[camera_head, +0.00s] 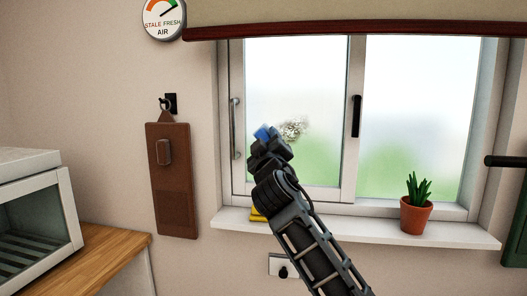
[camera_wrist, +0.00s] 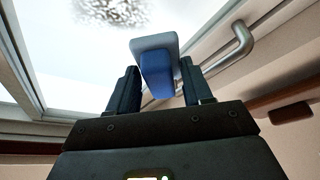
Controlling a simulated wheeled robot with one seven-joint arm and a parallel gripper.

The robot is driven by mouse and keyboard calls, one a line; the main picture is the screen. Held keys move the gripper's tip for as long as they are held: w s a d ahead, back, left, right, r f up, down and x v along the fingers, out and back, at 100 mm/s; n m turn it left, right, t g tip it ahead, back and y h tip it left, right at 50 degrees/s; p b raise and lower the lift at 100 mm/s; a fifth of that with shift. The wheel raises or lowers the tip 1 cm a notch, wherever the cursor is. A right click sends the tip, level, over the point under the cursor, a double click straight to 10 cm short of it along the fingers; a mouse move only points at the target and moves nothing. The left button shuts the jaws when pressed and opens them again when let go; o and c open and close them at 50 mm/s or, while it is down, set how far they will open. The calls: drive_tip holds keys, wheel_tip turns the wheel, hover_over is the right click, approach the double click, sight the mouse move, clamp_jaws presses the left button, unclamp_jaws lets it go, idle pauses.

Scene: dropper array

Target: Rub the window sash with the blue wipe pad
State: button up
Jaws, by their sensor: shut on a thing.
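The window sash (camera_head: 354,75) is the left pane's white frame, with a grey bar handle (camera_head: 235,128) on its left side. A greyish speckled smudge (camera_head: 293,129) is on its glass; it also shows at the top of the wrist view (camera_wrist: 112,10). My gripper (camera_head: 268,143) is in front of the left pane, just left of and below the smudge. It is shut on the blue wipe pad (camera_wrist: 156,68), which also shows as a small blue patch in the head view (camera_head: 263,133). I cannot tell whether the pad touches the glass.
A potted plant (camera_head: 416,211) stands on the right of the sill (camera_head: 360,225). A yellow item (camera_head: 258,214) lies on the sill, partly behind my arm. A brown board (camera_head: 172,180) hangs on the wall at left. A dark rod (camera_head: 505,161) juts in at right.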

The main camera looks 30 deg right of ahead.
drive_tip(key=shift+w+d+b, duration=0.45)
drive_tip(key=shift+w+d, duration=1.25)
drive_tip(key=shift+w, duration=0.15)
drive_tip(key=shift+w+d+b, duration=0.5)
drive_tip(key=shift+w+d, duration=0.15)
drive_tip(key=shift+w, duration=0.05)
